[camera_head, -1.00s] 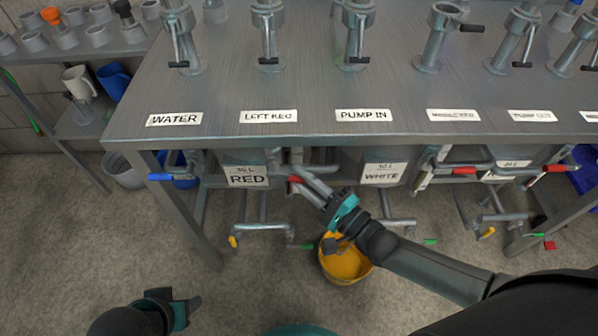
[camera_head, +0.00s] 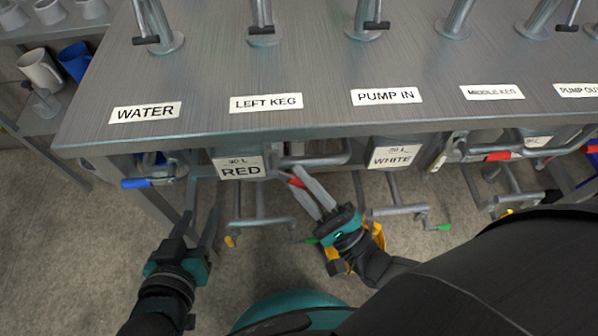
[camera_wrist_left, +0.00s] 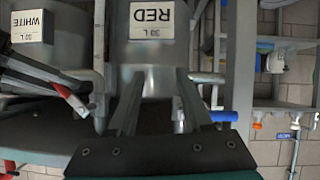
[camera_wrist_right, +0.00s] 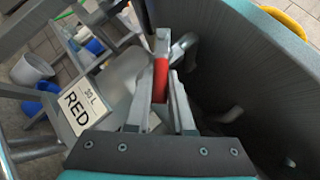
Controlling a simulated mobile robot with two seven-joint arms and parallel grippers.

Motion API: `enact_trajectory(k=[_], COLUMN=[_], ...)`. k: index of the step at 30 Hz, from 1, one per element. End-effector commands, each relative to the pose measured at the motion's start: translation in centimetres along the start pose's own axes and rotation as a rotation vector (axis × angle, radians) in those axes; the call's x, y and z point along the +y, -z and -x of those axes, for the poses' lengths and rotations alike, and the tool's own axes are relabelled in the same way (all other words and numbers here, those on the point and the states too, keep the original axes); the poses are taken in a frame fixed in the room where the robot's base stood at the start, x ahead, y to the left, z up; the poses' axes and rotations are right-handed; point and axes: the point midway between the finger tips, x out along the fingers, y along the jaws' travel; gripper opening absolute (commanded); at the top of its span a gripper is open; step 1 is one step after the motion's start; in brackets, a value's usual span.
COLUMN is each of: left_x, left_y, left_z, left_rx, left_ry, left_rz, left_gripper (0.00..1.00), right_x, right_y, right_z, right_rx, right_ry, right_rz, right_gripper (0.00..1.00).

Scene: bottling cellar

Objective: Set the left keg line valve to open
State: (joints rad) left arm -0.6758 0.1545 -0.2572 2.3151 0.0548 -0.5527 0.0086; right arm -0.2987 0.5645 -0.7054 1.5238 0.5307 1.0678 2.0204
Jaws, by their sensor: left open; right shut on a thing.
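The LEFT KEG label (camera_head: 266,103) is on the bench front, above the keg marked RED (camera_head: 240,169). A valve with a red handle (camera_head: 297,181) sits below the bench edge, just right of that keg. My right gripper (camera_head: 291,174) is shut on the red handle; the right wrist view shows the red grip (camera_wrist_right: 160,80) between its fingers. Whether the valve is open or closed cannot be told. My left gripper (camera_head: 201,214) is open and empty, low in front of the RED keg; its fingers (camera_wrist_left: 158,76) also show apart in the left wrist view.
A blue-handled valve (camera_head: 136,183) lies left under the WATER label (camera_head: 145,112). The keg marked WHITE (camera_head: 391,155) stands to the right, with another red-handled valve (camera_head: 499,156) beyond. A yellow bucket (camera_head: 377,236) is partly hidden behind my right gripper. Floor at left is clear.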

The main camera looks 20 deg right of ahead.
Motion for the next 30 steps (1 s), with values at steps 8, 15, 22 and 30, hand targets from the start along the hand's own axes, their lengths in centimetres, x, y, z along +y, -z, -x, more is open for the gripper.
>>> enact_trajectory(k=[8,15,22,30], left_x=[2.0,3.0,3.4,3.5], left_y=[0.8,1.6,2.0,2.1], left_z=[-0.1,0.5,1.1,1.2], left_rx=[0.211,0.343,0.419,0.431], left_ry=[-0.052,-0.078,-0.089,-0.091], left_rz=[0.036,0.065,0.083,0.085], left_gripper=[0.50,0.50,0.50,0.50], right_x=[1.0,1.7,2.5,3.7], right_y=[-0.2,-0.3,-0.5,-0.9], right_z=[0.6,0.5,0.1,-0.5], right_rx=[-0.020,-0.042,-0.072,-0.116], right_ry=[0.082,0.162,0.267,0.420], right_rz=[-0.086,-0.165,-0.271,-0.425], right_gripper=[0.00,0.00,0.00,0.00])
